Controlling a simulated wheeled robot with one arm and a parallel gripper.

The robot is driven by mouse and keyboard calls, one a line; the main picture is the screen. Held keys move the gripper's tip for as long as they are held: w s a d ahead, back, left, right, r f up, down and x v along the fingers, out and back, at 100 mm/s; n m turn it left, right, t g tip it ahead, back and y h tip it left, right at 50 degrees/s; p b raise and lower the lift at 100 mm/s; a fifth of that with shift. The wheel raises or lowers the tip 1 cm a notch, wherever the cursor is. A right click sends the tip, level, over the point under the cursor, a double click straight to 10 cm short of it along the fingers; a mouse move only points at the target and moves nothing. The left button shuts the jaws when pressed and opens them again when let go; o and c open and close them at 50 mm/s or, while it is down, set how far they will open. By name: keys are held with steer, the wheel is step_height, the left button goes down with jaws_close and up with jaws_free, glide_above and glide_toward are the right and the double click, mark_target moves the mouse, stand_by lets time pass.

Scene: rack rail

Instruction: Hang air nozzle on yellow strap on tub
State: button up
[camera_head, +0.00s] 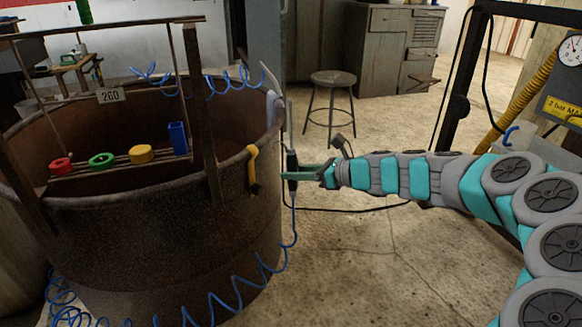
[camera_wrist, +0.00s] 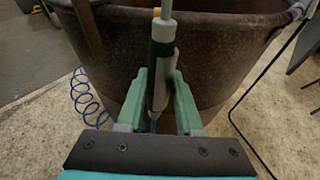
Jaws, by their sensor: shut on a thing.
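The rusty tub (camera_head: 150,245) fills the left of the head view; its wall (camera_wrist: 215,55) also shows in the wrist view. The yellow strap (camera_head: 252,165) hangs over the tub's near right rim, with a dark lower end. A bit of yellow (camera_wrist: 156,12), probably this strap, shows behind the nozzle in the wrist view. My gripper (camera_head: 291,174) is shut on the air nozzle (camera_head: 292,160), which is black and grey and roughly upright. It is just right of the strap, apart from it in the picture. The nozzle (camera_wrist: 161,50) stands between my green fingers (camera_wrist: 160,88).
A blue coiled hose (camera_head: 240,284) runs below the nozzle and along the tub's foot. A pale grey tool (camera_head: 273,106) sits at the rim behind the strap. Coloured rings and a blue block (camera_head: 178,138) are on a rack in the tub. A stool (camera_head: 333,80) stands behind.

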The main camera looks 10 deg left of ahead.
mark_target(288, 164)
steer(key=shift+s+a+r+n, duration=0.15)
steer(key=shift+a+r+n, duration=0.15)
steer(key=shift+a+r, duration=0.3)
steer(key=shift+w+a+b, duration=0.2)
steer(key=shift+a+b, duration=0.1)
steer(key=shift+a, duration=0.3)
steer(key=shift+w+a+b, duration=0.2)
steer(key=shift+a+b, duration=0.1)
steer(key=shift+a, duration=0.35)
steer(key=shift+w+a+p, duration=0.1)
steer(key=shift+a+p, duration=0.05)
steer(key=shift+p, duration=0.15)
steer(key=shift+a, duration=0.1)
steer(key=shift+w+a+p, duration=0.1)
steer(key=shift+a+p, duration=0.1)
steer(key=shift+p, duration=0.1)
steer(key=shift+a, duration=0.15)
steer(key=shift+w+a+p, duration=0.3)
steer(key=shift+a+p, duration=0.2)
steer(key=shift+a, duration=0.4)
steer(key=shift+w+a+p, duration=0.3)
steer(key=shift+a+p, duration=0.2)
steer(key=shift+a, duration=0.4)
